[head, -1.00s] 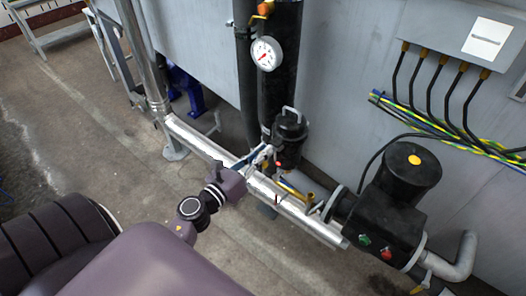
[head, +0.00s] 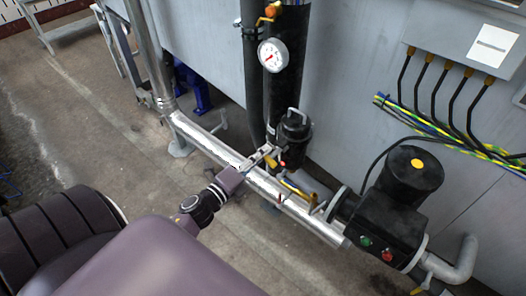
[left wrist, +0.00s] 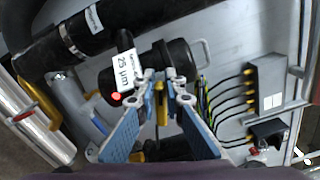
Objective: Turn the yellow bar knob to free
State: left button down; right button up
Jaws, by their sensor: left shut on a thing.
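The yellow bar knob (left wrist: 162,108) shows as a narrow yellow bar between the blue-padded fingers of my left gripper (left wrist: 167,80) in the left wrist view. The gripper is shut on it, in front of a black cylindrical housing (left wrist: 180,62). In the head view my left gripper (head: 264,155) reaches over the silver pipe to the lower front of the black housing (head: 293,131). The knob is hidden there by the fingers, so its angle is hard to read. My right gripper is in neither view.
A yellow lever (head: 294,188) sits by the silver pipe (head: 215,146), right of my gripper. A black motor (head: 408,180) with a green and a red button stands further right. A dial gauge (head: 273,54) hangs above. Open floor lies left.

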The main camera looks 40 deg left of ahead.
pick_arm(q)
jog(key=n, duration=0.2)
jog(key=f+n+p, duration=0.1)
jog(key=n, duration=0.2)
jog(key=shift+f+n, duration=0.15)
jog(key=shift+n, duration=0.15)
jog(key=shift+s+d+f+n+p, duration=0.1)
jog(key=shift+d+f+n+p, duration=0.4)
jog(key=shift+n, duration=2.05)
jog(key=shift+d+f+n+p, duration=0.25)
jog(key=shift+n+p, duration=0.3)
jog(key=shift+n, duration=2.05)
jog(key=shift+s+d+f+n+p, duration=0.1)
jog(key=shift+d+f+n+p, duration=0.4)
jog(key=shift+n, duration=2.05)
jog(key=shift+r, duration=0.1)
jog(key=c, duration=2)
grip_release()
jog(key=s, duration=0.8)
jog(key=s+a, duration=0.1)
jog(key=s, duration=0.3)
